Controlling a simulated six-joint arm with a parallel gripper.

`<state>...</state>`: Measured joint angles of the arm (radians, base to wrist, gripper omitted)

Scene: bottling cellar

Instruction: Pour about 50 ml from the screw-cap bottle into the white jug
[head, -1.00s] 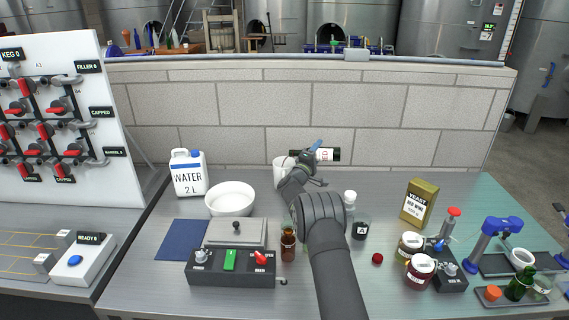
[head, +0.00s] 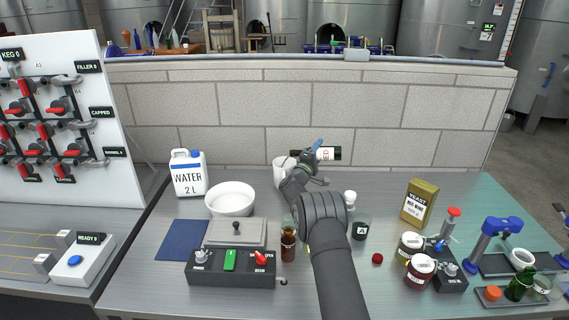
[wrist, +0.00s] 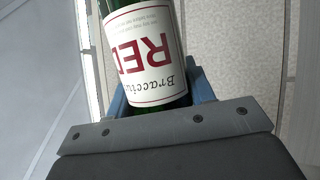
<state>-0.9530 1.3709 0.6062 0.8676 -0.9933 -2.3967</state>
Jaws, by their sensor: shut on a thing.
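My gripper (head: 311,156) is shut on a dark green bottle (head: 330,154) with a white label. The bottle is held about level above the table's back part, its neck end pointing left. In the wrist view the bottle (wrist: 182,40) lies between the blue fingers, its label reading "RED". The white jug (head: 279,172) stands on the table just below and left of the bottle, partly hidden by my arm. The bottle's mouth is near the jug's top, but the view is too small to show whether liquid is flowing.
A white bowl (head: 230,199) and a water canister (head: 188,173) stand left of the jug. A control box (head: 231,268), a small brown bottle (head: 288,247), a dark jar (head: 361,227) and a yeast box (head: 419,204) stand nearer. A block wall (head: 400,120) rises behind the table.

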